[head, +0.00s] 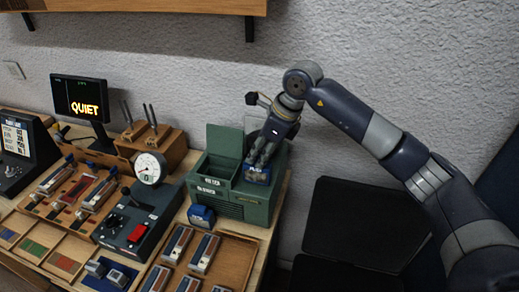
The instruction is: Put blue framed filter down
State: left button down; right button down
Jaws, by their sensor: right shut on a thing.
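My right gripper (259,162) points down over the right part of a green box (257,208), shut on a small blue-framed piece with a pale label, which looks like the blue framed filter (257,175). The piece is at the top of the box; I cannot tell whether it touches the box. The gripper's fingers cover its upper part. My left gripper is not in view.
The green box has an open compartment (215,168) with a raised lid (224,140). Another small blue block (201,216) stands in front of it. A wooden tray (235,262), a dial gauge (150,168) and a "QUIET" screen (80,97) crowd the bench.

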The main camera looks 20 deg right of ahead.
jog(key=shift+f+b, duration=0.25)
jog(key=shift+b, duration=0.05)
jog(key=c, duration=1.5)
grip_release()
jog(key=shift+r, duration=0.1)
jog(key=shift+r+p, duration=0.2)
jog(key=shift+p, duration=0.1)
jog(key=shift+d+r, duration=0.1)
jog(key=shift+r, duration=0.2)
jog(key=b+v, duration=0.2)
jog(key=v, duration=0.9)
jog(key=shift+s+r+b, duration=0.15)
jog(key=shift+b, duration=0.25)
